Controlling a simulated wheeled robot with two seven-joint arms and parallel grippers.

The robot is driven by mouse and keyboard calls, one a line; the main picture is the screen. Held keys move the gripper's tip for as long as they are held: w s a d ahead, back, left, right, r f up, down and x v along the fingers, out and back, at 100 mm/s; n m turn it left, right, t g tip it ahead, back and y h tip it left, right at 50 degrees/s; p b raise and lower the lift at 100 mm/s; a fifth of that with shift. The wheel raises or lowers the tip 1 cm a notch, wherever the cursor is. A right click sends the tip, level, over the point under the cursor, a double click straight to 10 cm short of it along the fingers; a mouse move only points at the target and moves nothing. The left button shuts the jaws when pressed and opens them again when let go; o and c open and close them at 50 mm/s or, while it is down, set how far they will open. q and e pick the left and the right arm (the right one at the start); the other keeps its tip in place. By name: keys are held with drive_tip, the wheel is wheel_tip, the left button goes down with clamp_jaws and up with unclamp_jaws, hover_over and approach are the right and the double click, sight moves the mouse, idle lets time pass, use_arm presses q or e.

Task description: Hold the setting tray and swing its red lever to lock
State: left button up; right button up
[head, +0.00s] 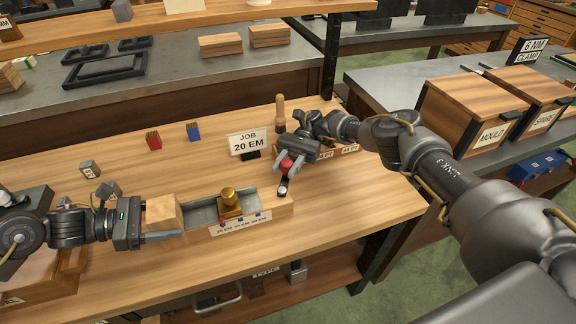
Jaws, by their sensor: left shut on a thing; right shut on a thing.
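The setting tray (268,224) is a wooden base with a grey metal channel and a number strip on its front, lying at the middle of the workbench. A brass piece (230,203) sits in its channel. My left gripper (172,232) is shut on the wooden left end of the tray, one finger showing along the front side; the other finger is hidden. The red lever (286,166) has a red knob and a dark arm at the tray's right end. My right gripper (287,163) is shut on the knob from behind and above.
A "JOB 20 EM" sign (248,143) stands behind the tray. Red (153,140) and blue (194,131) type blocks, grey blocks (89,168) and a wooden-handled tool (280,108) stand around. Wooden boxes (472,112) are on the right bench. The bench front right is clear.

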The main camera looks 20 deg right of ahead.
sight(286, 163)
idle(0.3)
drive_tip(key=o, duration=0.9)
wheel_tip(286, 163, up, 10)
